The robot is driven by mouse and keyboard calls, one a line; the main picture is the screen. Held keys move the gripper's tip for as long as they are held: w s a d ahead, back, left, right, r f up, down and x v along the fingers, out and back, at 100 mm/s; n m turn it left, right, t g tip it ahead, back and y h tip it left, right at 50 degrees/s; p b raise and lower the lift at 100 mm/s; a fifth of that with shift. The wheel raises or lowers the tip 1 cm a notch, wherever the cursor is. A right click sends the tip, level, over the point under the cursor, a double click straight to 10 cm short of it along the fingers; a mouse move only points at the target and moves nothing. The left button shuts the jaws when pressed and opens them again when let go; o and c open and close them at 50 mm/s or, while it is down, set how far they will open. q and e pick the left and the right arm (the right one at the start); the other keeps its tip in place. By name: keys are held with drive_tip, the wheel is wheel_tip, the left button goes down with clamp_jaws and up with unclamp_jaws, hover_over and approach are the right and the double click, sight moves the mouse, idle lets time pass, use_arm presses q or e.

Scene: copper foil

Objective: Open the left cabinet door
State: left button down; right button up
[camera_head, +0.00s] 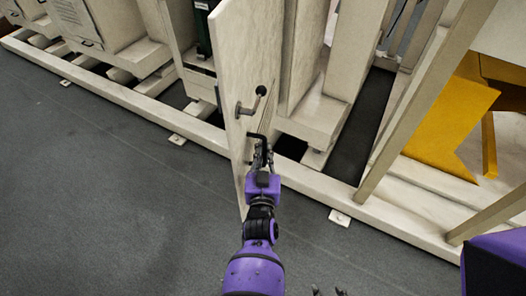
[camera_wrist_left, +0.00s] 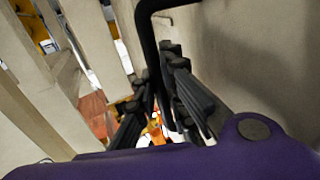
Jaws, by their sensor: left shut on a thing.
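The cabinet door (camera_head: 246,50) is a pale cream panel. It stands swung out from the cabinet, seen almost edge-on in the head view. In the left wrist view the black handle (camera_wrist_left: 147,28) runs down between the dark fingers (camera_wrist_left: 160,90), with the pale door face to the right. Two dark fingertips of my right gripper (camera_head: 328,291) show apart at the bottom edge.
The cabinet's base rail (camera_head: 120,95) runs diagonally across the floor, with small feet plates. A dark green object (camera_head: 203,30) stands inside left of the door. A yellow panel (camera_head: 450,115) is at right. The grey floor (camera_head: 100,210) at front left is clear.

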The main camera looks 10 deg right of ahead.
use_arm(q)
drive_tip(key=shift+s+f, duration=0.2)
drive_tip(key=shift+f, duration=0.25)
drive_tip(key=c, duration=1.9)
unclamp_jaws()
drive_tip(key=shift+r, duration=0.1)
drive_tip(key=shift+c, duration=0.2)
drive_tip(key=shift+o, duration=0.6)
drive_tip(key=shift+r, duration=0.25)
drive_tip(key=shift+w, duration=0.1)
